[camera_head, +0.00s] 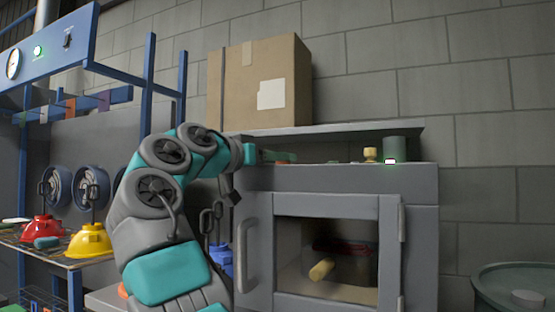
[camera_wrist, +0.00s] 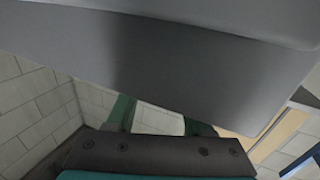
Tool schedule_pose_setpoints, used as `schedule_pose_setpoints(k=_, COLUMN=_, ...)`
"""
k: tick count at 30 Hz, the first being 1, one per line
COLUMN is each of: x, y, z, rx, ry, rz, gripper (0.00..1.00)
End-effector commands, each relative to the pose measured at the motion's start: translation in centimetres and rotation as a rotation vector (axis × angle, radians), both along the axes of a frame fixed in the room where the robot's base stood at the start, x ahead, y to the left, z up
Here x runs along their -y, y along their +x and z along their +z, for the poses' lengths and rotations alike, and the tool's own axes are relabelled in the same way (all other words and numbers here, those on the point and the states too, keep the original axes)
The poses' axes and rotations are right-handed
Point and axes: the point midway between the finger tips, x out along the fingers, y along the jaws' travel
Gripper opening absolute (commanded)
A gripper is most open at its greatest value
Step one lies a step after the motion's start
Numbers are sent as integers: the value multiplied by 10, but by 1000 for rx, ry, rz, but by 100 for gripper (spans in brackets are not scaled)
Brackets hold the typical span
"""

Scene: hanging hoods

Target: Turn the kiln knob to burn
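The grey kiln (camera_head: 420,215) stands against the wall, its windowed door shut, with a handle (camera_head: 243,255) at the left. A small yellow knob-like piece (camera_head: 370,154) sits on the ledge along its top, beside a small lit indicator (camera_head: 390,161). I cannot read any knob setting or tell for sure that this piece is the kiln knob. My gripper (camera_head: 278,156) is over the left part of that ledge, pointing right, apart from the yellow piece. In the wrist view, its two green fingers (camera_wrist: 161,118) are spread with nothing between them. A large grey surface fills the upper wrist view.
A cardboard box (camera_head: 235,95) stands on the shelf above the kiln. A green-grey cylinder (camera_head: 402,147) is behind the indicator. A blue rack (camera_head: 150,75) with a red hood (camera_head: 42,228) and a yellow hood (camera_head: 90,242) is at left. A round drum (camera_head: 500,275) stands at lower right.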

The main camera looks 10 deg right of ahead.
Motion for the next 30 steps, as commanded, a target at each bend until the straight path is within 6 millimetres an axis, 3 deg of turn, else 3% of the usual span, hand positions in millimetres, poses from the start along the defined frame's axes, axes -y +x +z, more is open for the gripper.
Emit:
schedule_pose_setpoints(k=4, x=0, y=0, z=0, rx=0, ry=0, rz=0, gripper=70)
schedule_pose_setpoints(k=17, x=-6, y=-5, z=0, rx=0, ry=0, rz=-1, gripper=71)
schedule_pose_setpoints(k=30, x=-58, y=-39, z=0, rx=-1, ry=0, rz=3, gripper=71)
